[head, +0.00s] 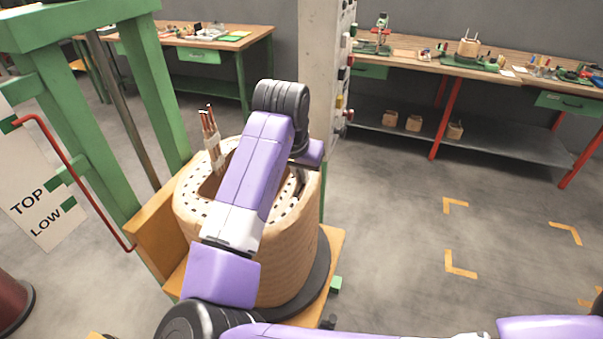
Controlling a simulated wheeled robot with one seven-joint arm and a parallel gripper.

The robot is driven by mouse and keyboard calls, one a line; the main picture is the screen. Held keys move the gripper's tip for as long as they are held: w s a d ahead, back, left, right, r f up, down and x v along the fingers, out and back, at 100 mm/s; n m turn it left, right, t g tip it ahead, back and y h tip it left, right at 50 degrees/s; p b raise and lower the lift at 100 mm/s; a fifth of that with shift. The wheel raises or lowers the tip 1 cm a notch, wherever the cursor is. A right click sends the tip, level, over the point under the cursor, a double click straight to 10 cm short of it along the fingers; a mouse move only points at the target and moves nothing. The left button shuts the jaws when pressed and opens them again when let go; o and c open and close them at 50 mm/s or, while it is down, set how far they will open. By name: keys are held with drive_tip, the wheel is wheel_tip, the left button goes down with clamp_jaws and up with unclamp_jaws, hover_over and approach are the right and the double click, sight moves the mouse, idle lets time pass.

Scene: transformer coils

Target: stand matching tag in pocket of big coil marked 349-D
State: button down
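A big tan wound coil (296,250) stands upright on a dark round base on a wooden platform. Its top has a ring of dark slots and a central opening, with copper leads (211,135) wrapped in pale tape rising at the left. My purple arm reaches across the coil and covers much of its top. My wrist bends down over the coil's right side, and my gripper is mostly hidden behind the arm link; small dark and pale parts show there, but I cannot tell its fingers or anything in them. No tag and no 349-D marking can be made out.
A green lift frame (160,90) with a red handle and a TOP/LOW sign (40,205) stands close on the left. A concrete pillar (320,90) rises behind the coil. Workbenches (490,62) line the back. The floor at right, with orange corner marks, is clear.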

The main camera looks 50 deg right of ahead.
sight(297, 173)
drive_tip(key=c, duration=2.1)
unclamp_jaws()
drive_tip(key=shift+s+f, duration=0.1)
drive_tip(key=shift+f, duration=0.3)
drive_tip(key=o, duration=0.5)
drive_tip(key=shift+v, duration=4.25)
